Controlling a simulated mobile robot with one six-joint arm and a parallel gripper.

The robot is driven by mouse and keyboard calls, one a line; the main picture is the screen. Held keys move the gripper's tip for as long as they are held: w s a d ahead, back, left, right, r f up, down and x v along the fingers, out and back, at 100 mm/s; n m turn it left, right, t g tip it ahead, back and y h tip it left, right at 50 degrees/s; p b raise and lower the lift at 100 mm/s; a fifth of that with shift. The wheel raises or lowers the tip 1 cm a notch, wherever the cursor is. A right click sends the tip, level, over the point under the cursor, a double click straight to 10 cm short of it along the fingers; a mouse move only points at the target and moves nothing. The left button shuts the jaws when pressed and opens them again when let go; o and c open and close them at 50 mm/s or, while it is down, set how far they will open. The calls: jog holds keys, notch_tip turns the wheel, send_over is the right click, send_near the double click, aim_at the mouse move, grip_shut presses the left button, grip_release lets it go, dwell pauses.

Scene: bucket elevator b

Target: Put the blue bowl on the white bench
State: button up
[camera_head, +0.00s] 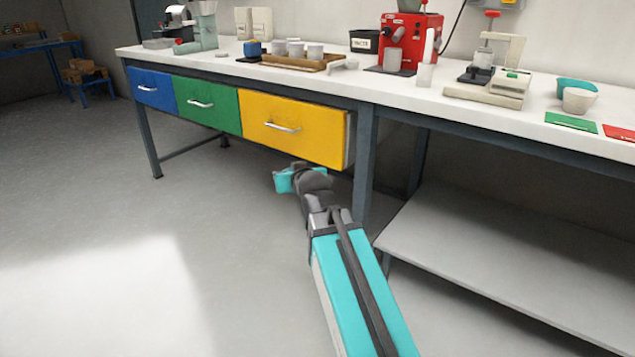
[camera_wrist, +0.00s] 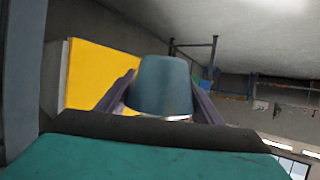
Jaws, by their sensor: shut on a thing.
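My gripper (camera_wrist: 163,98) is shut on the blue bowl (camera_wrist: 161,84), a deep blue-grey vessel that sits between its two dark fingers in the wrist view. The wrist picture is upside down, with the floor at the top, so the bowl appears mouth up. In the head view my gripper (camera_head: 299,177) is below the bench top, in front of the yellow drawer. The bowl cannot be told apart from the gripper there. The white bench (camera_head: 425,93) has a long pale top on dark legs.
Blue, green and yellow drawers (camera_head: 292,127) hang under the bench. On top are a red coffee machine (camera_head: 410,42), a wooden tray (camera_head: 300,63) with cups, a scale-like device (camera_head: 490,85), a teal bowl (camera_head: 577,83), a white cup (camera_head: 578,100) and green and red cards (camera_head: 571,122).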

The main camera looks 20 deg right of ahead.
jog(key=a, duration=0.1)
jog(key=a+r, duration=0.1)
jog(key=a, duration=0.1)
jog(key=shift+a+r, duration=0.1)
jog(key=shift+r, duration=0.2)
